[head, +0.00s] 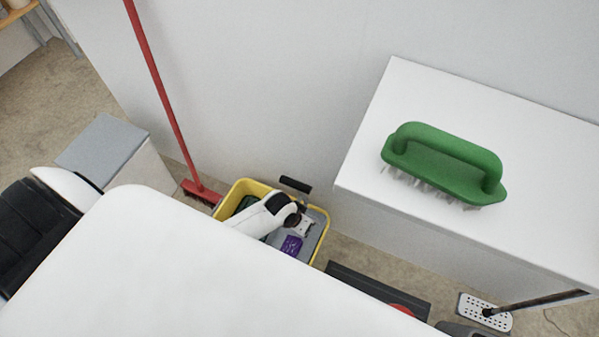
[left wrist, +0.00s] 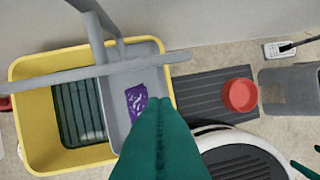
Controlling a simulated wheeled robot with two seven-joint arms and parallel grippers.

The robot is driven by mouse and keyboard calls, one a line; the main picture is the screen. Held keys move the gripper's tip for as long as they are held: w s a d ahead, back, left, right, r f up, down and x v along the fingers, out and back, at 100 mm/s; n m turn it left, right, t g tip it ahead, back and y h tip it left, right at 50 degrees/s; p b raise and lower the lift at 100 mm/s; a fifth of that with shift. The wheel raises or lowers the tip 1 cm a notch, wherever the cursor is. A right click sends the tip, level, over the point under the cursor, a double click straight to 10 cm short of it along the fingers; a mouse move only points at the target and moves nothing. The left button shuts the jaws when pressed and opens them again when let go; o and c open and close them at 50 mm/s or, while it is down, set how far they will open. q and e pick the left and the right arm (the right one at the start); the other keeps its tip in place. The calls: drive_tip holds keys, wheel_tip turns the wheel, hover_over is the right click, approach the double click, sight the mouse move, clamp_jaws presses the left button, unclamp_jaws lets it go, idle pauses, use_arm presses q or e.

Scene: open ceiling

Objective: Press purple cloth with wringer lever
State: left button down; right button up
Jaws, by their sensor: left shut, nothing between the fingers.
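The purple cloth (head: 291,245) lies in the grey wringer of the yellow bucket (head: 318,213). In the left wrist view the cloth (left wrist: 137,101) shows flat in the grey wringer tray (left wrist: 117,115), on the right side of the bucket (left wrist: 35,140). The wringer lever's black grip (head: 295,184) stands up at the bucket's back edge. In the left wrist view its grey bars (left wrist: 70,74) cross above the bucket. My left gripper (left wrist: 159,104) is shut and empty, above the wringer's right side, apart from the cloth.
A white counter with a green brush (head: 440,163) stands right. A dark grey mat with a red round object (left wrist: 239,95) lies right of the bucket. A grey-topped box (head: 103,148) stands left.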

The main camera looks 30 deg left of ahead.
use_arm(q)
drive_tip(key=w+d+r+m+b, duration=0.1)
drive_tip(key=w+d+r+b, duration=0.1)
drive_tip(key=r, duration=0.5)
drive_tip(key=w+d+r+b, duration=0.2)
drive_tip(key=w+d+r, duration=0.1)
drive_tip(key=r, duration=0.3)
drive_tip(key=w+a+r+n+g+y, duration=0.1)
drive_tip(key=w+a+r+n+g, duration=0.1)
drive_tip(key=w+a+r, duration=0.5)
drive_tip(key=a+n, duration=0.1)
drive_tip(key=a, duration=0.2)
drive_tip(key=shift+w+y+b, duration=0.15)
drive_tip(key=shift+y+b, duration=0.15)
use_arm(e)
drive_tip(key=w, duration=0.4)
drive_tip(key=shift+w+a+f, duration=0.2)
drive_tip(key=shift+w+a, duration=0.15)
drive_tip(key=shift+a, duration=0.05)
use_arm(q)
drive_tip(key=shift+f, duration=0.1)
